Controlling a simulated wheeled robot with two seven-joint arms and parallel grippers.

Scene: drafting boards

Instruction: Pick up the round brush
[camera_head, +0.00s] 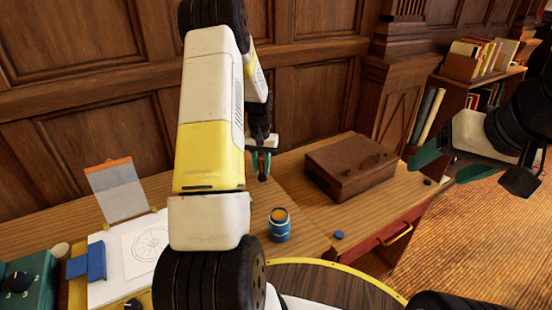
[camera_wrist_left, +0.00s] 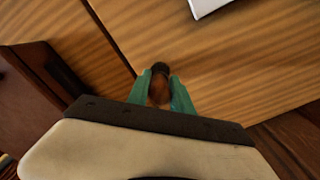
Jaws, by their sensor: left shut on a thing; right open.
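The round brush (camera_wrist_left: 160,70) is between the green fingertips of my left gripper (camera_wrist_left: 159,90) in the left wrist view. Its dark round end and a brown part show; the rest is hidden by the fingers. In the head view my left gripper (camera_head: 263,165) is above the wooden desk, left of the brown case, and shut on the brush, which is barely visible there. My right gripper (camera_head: 448,164) is open and empty at the right, beyond the desk's right end.
A brown case (camera_head: 345,174) lies on the desk (camera_head: 305,222). A blue jar (camera_head: 279,227) and a small blue disc (camera_head: 338,234) stand nearer. At left are a drawing sheet (camera_head: 146,243), a blue block (camera_head: 92,262), a clipboard (camera_head: 120,196) and a teal box (camera_head: 35,272).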

